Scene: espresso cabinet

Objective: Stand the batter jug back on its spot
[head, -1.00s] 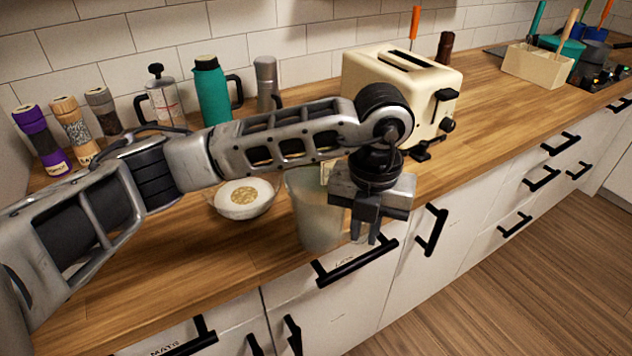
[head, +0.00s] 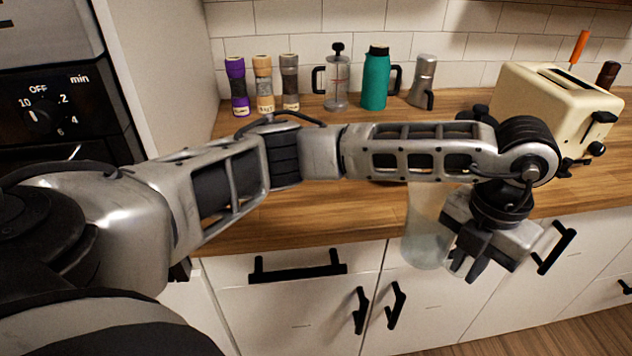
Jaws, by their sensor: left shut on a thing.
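The batter jug (head: 426,238) is a translucent, greyish, upright vessel below my left forearm. Its upper part is partly covered by the arm, and its handle is hidden. Its lower part shows against the white cabinet fronts, past the counter's front edge. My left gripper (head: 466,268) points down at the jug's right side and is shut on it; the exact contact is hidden. My right gripper is not in view. I cannot make out a marked spot for the jug.
Several grinders (head: 264,84), a French press (head: 337,82), a teal flask (head: 376,80) and a moka pot (head: 423,82) line the back of the wooden counter (head: 310,210). A cream toaster (head: 556,108) stands right. The oven (head: 62,100) is at left. Front-left counter is clear.

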